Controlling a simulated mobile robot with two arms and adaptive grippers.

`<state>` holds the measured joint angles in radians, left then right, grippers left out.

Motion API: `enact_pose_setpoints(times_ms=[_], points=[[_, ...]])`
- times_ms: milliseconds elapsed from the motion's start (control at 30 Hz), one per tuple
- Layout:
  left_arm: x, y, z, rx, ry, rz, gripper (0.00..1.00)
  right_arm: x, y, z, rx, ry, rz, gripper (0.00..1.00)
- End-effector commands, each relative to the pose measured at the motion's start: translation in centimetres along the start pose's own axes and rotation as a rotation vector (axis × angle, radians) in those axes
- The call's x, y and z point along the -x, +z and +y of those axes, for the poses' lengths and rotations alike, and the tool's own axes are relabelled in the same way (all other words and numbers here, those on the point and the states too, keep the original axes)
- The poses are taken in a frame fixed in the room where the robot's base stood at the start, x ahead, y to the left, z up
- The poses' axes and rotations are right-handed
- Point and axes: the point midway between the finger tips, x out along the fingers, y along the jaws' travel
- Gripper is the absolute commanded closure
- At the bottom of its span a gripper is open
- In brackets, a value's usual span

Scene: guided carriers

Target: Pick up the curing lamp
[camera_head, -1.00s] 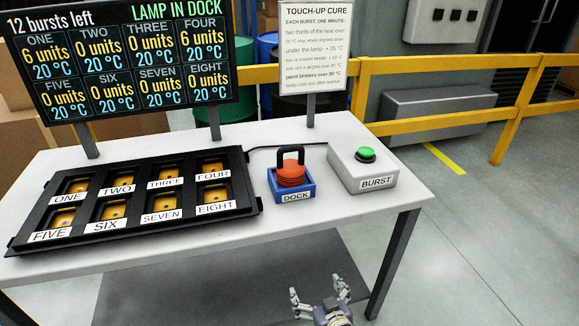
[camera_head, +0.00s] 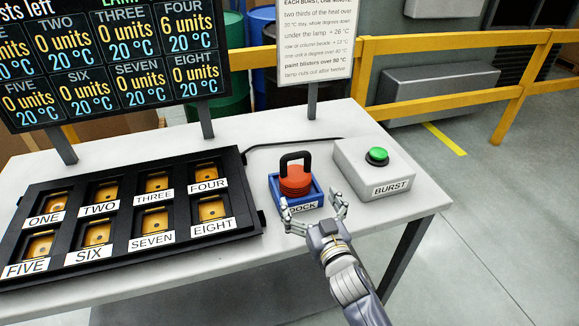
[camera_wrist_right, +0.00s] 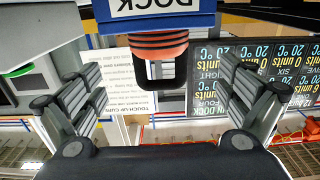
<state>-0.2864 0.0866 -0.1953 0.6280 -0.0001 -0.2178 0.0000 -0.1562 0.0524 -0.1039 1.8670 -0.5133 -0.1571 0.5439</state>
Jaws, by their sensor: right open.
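The curing lamp (camera_head: 295,181) is a red-orange round body with a black loop handle, sitting upright in the blue dock (camera_head: 313,203) on the white table. My right gripper (camera_head: 313,212) is open and empty at the near side of the dock, its fingers spread across the dock's front and partly covering the DOCK label. In the right wrist view the lamp (camera_wrist_right: 159,46) appears upside down between the two spread fingers and beyond them, with the dock (camera_wrist_right: 140,8) at the top edge. I cannot tell whether a finger touches the dock. My left gripper is not in view.
A grey box with a green BURST button (camera_head: 377,156) stands just right of the dock. A black tray (camera_head: 130,204) with several numbered orange cells lies to the left. A display board (camera_head: 110,60) and a paper sign (camera_head: 314,40) stand behind. Free table surface lies around the dock.

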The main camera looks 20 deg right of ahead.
Motion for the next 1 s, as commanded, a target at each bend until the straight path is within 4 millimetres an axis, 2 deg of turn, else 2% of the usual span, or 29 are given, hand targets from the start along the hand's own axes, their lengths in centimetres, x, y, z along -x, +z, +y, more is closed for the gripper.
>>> enact_pose_setpoints(times_ms=[200,400,533,667,833,1000], points=[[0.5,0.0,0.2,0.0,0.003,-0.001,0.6,-2.2,-0.3,0.0,0.001,0.0,0.002,0.03],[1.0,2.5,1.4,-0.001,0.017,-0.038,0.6,-4.8,-0.2,0.0,0.0,0.0,0.0,0.03],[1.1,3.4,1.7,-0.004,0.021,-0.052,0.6,-5.5,-0.2,0.0,0.0,0.0,0.0,0.03],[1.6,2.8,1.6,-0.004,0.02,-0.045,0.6,-6.3,-0.7,0.0,0.001,0.0,0.0,0.03],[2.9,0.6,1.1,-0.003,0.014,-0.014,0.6,-8.7,-2.0,0.1,0.001,-0.001,0.001,0.03],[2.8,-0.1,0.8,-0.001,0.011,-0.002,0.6,-10.3,-1.5,0.2,0.0,0.001,-0.001,0.03]])
